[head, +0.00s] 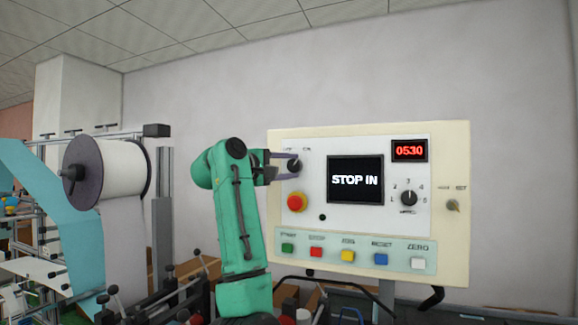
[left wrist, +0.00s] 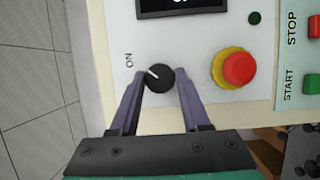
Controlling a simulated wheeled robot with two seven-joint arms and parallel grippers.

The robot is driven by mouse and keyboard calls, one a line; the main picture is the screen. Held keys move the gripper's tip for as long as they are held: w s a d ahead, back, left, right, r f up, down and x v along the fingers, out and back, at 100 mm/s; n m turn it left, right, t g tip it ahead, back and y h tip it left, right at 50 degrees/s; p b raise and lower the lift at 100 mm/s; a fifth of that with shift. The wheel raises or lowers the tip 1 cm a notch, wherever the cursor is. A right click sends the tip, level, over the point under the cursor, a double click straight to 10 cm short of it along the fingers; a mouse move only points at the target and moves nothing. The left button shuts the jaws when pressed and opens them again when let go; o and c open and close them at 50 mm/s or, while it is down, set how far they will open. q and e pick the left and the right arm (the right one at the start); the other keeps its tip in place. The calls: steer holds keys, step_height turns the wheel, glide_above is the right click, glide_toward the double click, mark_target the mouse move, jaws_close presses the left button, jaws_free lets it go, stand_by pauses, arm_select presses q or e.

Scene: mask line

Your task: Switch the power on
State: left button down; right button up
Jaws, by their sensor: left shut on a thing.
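The white mark on the knob points toward "ON" in the left wrist view. My left gripper (head: 290,162) is shut on the knob, with one purple finger on each side; it also shows in the left wrist view (left wrist: 159,82). In the head view the fingers partly hide the knob. My right gripper is not in view.
A red emergency button (head: 297,202) sits just below the knob. A row of coloured buttons runs along the panel's lower edge, including a green one (head: 288,248). A red readout (head: 409,150) shows 0530. A large white roll (head: 122,172) stands at the left.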

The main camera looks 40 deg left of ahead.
arm_select(q)
steer(key=shift+s+r, duration=0.1)
steer(key=shift+r, duration=0.1)
steer(key=shift+c, duration=1.8)
jaws_free()
steer(key=shift+w+a+f, duration=0.15)
steer(key=shift+w+f, duration=0.05)
steer(key=shift+w, duration=0.05)
steer(key=s+b, duration=0.7)
steer(key=s, duration=0.7)
steer(key=shift+s+a+f+b, duration=0.2)
steer(key=shift+s+a+b, duration=0.1)
steer(key=shift+s+a, duration=0.1)
steer(key=shift+w, duration=0.15)
steer(key=shift+f, duration=0.1)
